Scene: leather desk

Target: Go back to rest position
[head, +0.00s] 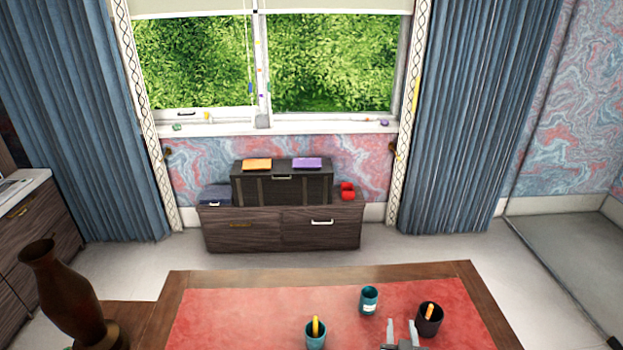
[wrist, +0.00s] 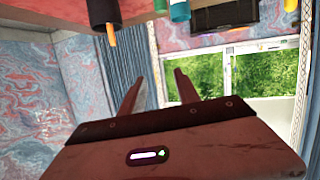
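My gripper (head: 401,322) shows at the bottom edge of the head view, over the red-topped desk (head: 250,310). Its two fingers stand apart with nothing between them. In the wrist view my gripper (wrist: 158,75) is also open and empty, with the picture upside down. The gripper shows between a dark cup (head: 430,327) on its right and a teal cup (head: 316,341) on its left. The rest of my arm is mostly cut off in the head view.
The dark cup holds an orange stick (head: 429,312); the left teal cup holds a yellow one (head: 315,326). Another teal cup (head: 369,300) stands farther back. A brown vase (head: 65,285) is at left. A low cabinet (head: 260,233) stands beneath the window.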

